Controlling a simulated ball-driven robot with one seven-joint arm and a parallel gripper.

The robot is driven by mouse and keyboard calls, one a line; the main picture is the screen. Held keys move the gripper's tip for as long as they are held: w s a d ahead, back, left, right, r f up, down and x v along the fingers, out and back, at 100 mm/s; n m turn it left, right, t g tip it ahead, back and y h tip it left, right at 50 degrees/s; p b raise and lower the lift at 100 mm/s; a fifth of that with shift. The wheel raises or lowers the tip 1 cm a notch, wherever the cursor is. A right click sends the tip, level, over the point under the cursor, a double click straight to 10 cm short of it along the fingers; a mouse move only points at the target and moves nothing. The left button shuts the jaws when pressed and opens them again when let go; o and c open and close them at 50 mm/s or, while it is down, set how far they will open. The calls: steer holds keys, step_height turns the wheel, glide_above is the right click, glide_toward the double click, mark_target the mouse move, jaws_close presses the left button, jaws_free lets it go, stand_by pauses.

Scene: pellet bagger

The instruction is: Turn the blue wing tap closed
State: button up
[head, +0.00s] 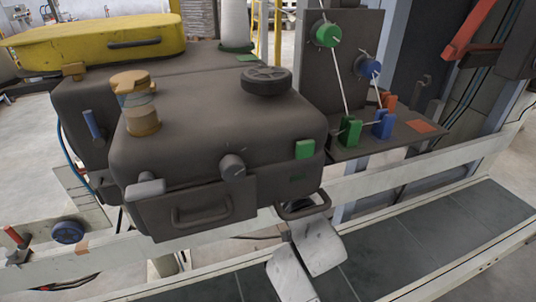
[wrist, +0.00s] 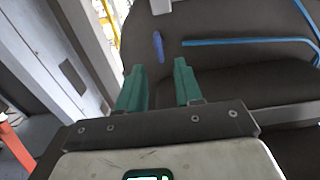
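The blue wing tap (head: 93,125) is a slim blue lever on the left side of the dark machine in the head view, standing nearly upright and slightly tilted. In the wrist view the blue tap (wrist: 158,47) shows as a short, near-upright blue bar against the dark housing. My gripper (wrist: 158,68) has two green fingers, open with an empty gap between them. The tap appears beyond the fingertips, in line with the gap; I see no contact.
A blue hose (wrist: 245,42) runs along the housing right of the tap in the wrist view. A pale post (wrist: 55,65) stands at left. In the head view, a blue round knob (head: 68,232) sits low on the pale frame, and a yellow lid (head: 90,42) lies behind.

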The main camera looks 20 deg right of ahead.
steer(key=w, duration=0.6)
steer(key=shift+w, duration=0.35)
steer(key=shift+c, duration=0.3)
jaws_close()
